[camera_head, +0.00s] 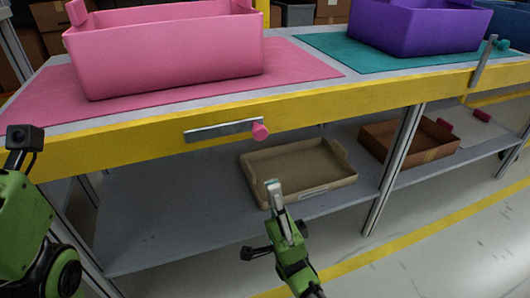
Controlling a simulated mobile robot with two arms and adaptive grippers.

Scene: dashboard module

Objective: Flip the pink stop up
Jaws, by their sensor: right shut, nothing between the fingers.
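The pink stop is a metal bar (222,130) with a pink knob (260,131) at its right end. It lies nearly level along the yellow front edge of the table, below the pink mat. My right gripper (273,187) is shut and empty, in front of the lower shelf and below the pink knob, apart from it. My left arm shows at the left edge, but its gripper fingers are not visible.
A pink bin (170,55) stands on a pink mat (305,66). A purple bin (415,30) stands on a teal mat (350,48), beside an upright stop with a teal knob (502,45). A beige tray (310,190) and brown box (415,155) sit on the lower shelf (170,225).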

